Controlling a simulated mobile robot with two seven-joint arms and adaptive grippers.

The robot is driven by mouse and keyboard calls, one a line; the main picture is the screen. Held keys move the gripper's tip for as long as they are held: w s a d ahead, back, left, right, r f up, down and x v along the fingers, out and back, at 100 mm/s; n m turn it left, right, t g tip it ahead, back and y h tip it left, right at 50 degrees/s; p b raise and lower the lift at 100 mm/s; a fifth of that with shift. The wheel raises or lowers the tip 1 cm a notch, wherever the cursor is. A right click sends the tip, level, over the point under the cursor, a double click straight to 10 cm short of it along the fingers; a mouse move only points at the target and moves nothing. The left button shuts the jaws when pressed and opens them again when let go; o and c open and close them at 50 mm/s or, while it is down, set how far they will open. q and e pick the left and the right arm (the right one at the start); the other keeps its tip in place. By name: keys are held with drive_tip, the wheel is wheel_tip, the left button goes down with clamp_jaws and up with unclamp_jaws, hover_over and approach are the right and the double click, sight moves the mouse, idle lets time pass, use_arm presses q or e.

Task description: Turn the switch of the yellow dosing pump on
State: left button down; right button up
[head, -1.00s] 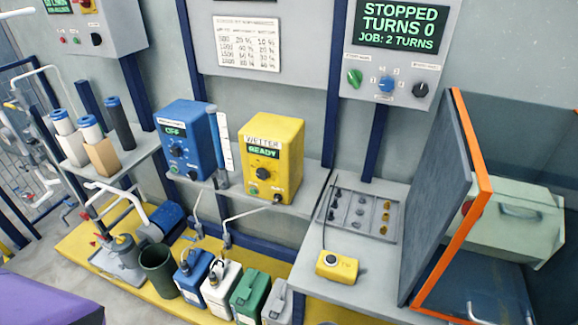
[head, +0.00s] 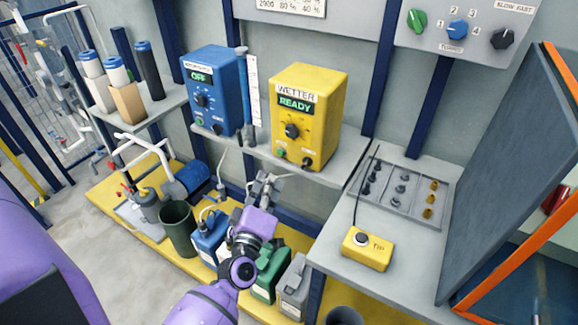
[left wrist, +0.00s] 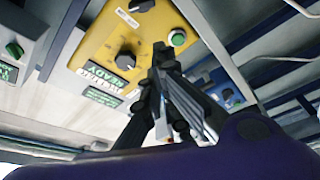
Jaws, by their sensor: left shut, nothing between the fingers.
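The yellow dosing pump (head: 318,110) stands on the wall shelf, labelled WETTER, with its display reading READY. Its front has a dark round knob (head: 292,131), a green button (head: 281,153) and a small dark switch (head: 306,162) at the lower right. The pump also shows, turned over, in the left wrist view (left wrist: 110,35), with its green button (left wrist: 178,38) and knob (left wrist: 125,62). My left gripper (head: 263,184) is shut and empty, below and in front of the pump, apart from it in the head view. Its dark fingers (left wrist: 162,62) overlap the pump in the wrist view. My right gripper is out of view.
The shelf edge (head: 345,150) lies above several canisters. A yellow box with a button (head: 367,249) and a parts tray are on the right bench.

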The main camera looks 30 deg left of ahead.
sight(306, 164)
use_arm(q)
drive_tip(key=shift+n, duration=0.3)
drive_tip(key=x, duration=1)
drive_tip(key=shift+s+a+r+p, duration=0.15)
drive_tip(key=shift+a+r+p, duration=0.1)
drive_tip(key=shift+r+p, duration=0.15)
drive_tip(key=d+f, duration=0.2)
drive_tip(key=shift+d, duration=0.4)
drive_tip(key=shift+d+f, duration=0.15)
drive_tip(key=shift+d, duration=0.15)
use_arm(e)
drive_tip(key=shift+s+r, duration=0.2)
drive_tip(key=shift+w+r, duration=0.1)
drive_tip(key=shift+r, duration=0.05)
use_arm(q)
drive_tip(key=shift+n, duration=0.3)
drive_tip(key=shift+f+y, duration=0.1)
drive_tip(key=shift+y, duration=0.2)
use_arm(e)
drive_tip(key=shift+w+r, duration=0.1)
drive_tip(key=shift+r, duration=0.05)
use_arm(q)
drive_tip(key=shift+f+n+g+p, duration=0.15)
drive_tip(key=shift+n+g+p, duration=0.2)
drive_tip(key=shift+n, duration=0.25)
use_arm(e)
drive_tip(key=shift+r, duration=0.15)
